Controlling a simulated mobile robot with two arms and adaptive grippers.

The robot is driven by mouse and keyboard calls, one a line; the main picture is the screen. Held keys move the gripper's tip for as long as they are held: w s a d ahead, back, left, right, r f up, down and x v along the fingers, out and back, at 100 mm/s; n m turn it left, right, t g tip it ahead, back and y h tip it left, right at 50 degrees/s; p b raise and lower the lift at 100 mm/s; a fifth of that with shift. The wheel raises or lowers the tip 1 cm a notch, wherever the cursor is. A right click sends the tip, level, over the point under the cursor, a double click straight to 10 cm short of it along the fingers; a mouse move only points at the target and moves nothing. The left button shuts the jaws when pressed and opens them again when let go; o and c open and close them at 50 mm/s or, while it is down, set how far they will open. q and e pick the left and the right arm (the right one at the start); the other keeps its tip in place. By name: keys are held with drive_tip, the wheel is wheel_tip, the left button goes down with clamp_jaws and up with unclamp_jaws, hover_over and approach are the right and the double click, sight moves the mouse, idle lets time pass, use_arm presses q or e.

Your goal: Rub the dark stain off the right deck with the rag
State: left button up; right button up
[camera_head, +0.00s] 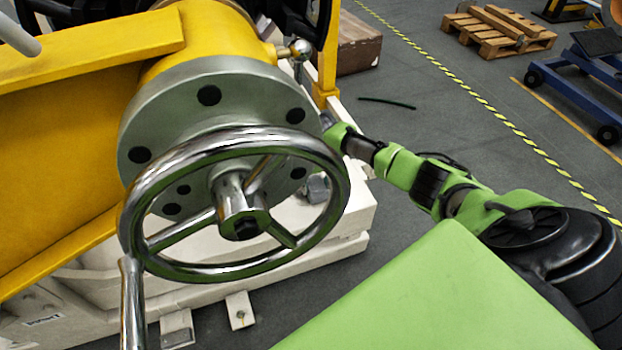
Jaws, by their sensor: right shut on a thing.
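My right arm reaches in from the right. My right gripper (328,120) is small and far off, at the right edge of the grey round flange (160,110). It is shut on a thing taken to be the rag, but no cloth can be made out. The fingertips are largely hidden by the flange and the chrome handwheel. No dark stain can be made out. The white base (352,222) shows below and right of the wheel; I cannot tell whether it is the right deck. My left gripper is not in view.
The chrome handwheel (130,220) and yellow machine body (60,170) fill the left and block the view behind. A brown box (358,45) stands behind. A pallet (495,35) and blue trolley (580,90) stand far right. The grey floor between is mostly clear.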

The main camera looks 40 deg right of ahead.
drive_tip(key=shift+s+d, duration=0.2)
drive_tip(key=shift+d, duration=0.35)
